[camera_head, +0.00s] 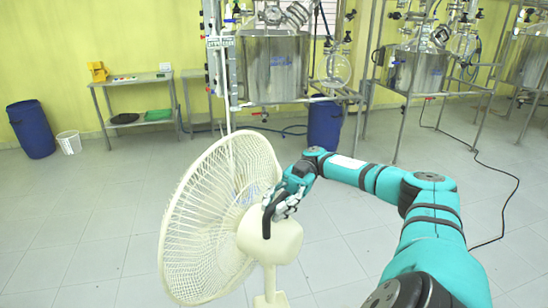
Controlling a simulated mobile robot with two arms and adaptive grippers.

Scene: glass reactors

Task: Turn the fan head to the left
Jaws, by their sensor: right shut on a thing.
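A cream pedestal fan (212,215) stands in front of me. Its round caged head is turned toward the left of the picture, with the motor housing (283,243) at its right. My right arm comes in from the right, and my right gripper (268,222) is at the housing behind the cage. It is shut on the fan head near the top of the housing. The exact contact under the fingers is hard to see. My left gripper is not in view.
Glass reactors with steel vessels (273,70) stand on metal frames at the back. Blue barrels (31,128) and a small white bin (69,142) stand on the floor. A steel table (138,80) is by the yellow wall. The tiled floor around the fan is clear.

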